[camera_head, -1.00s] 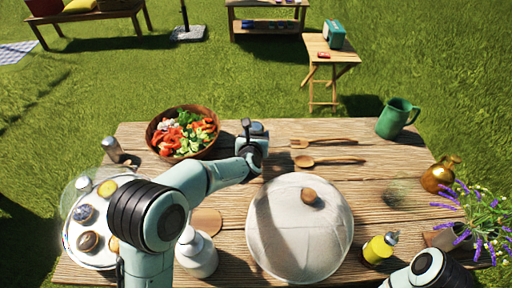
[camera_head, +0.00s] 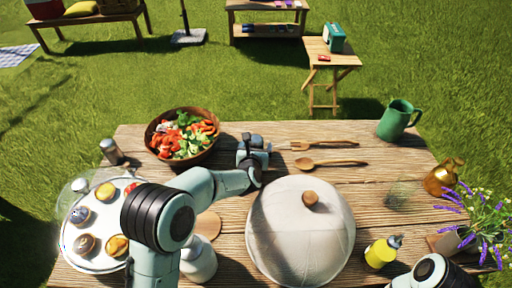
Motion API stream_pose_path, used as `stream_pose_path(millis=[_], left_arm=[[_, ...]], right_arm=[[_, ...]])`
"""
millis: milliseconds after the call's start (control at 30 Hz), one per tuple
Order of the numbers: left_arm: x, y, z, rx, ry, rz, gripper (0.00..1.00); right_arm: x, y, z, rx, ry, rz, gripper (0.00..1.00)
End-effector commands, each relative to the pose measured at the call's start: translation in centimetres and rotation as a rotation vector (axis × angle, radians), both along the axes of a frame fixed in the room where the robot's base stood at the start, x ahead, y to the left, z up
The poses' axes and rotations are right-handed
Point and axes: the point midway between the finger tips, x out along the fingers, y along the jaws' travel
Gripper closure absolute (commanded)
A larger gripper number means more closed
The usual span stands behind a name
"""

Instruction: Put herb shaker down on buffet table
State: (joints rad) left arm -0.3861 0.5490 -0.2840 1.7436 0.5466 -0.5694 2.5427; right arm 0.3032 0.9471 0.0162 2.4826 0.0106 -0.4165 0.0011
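My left gripper (camera_head: 254,146) is low over the wooden buffet table (camera_head: 385,165), just right of the salad bowl and left of the wooden servers. It points away from the camera, and its own wrist hides most of the space between its fingers. I cannot tell whether it holds a herb shaker or whether it touches the table. A small shaker with a metal look (camera_head: 112,151) stands at the table's left edge, well apart from the gripper. Of my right arm only a link shows at the bottom right; its gripper is out of view.
Nearby are the salad bowl (camera_head: 209,149), wooden servers (camera_head: 330,163), a white dome cover (camera_head: 300,235), a pastry plate (camera_head: 100,262), a white bottle (camera_head: 199,262), a yellow bottle (camera_head: 380,252) and a green jug (camera_head: 397,120). Bare wood lies right of the servers.

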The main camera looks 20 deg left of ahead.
Motion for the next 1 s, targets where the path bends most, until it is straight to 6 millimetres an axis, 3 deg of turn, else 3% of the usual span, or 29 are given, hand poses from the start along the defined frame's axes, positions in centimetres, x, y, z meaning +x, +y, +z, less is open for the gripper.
stream_pose_path(millis=[267,700,1000], left_arm=[[-0.1,0.0,0.5,0.0,-0.001,0.0,0.16],[-6.3,-0.7,2.9,-0.002,0.0,0.0,0.16],[-6.9,-0.8,3.2,0.0,0.0,0.0,0.16]], right_arm=[[-0.2,0.0,0.5,0.001,0.006,0.002,0.57],[0.0,0.0,0.0,0.0,0.0,0.0,0.57],[0.0,0.0,0.0,0.0,0.0,0.0,0.57]])
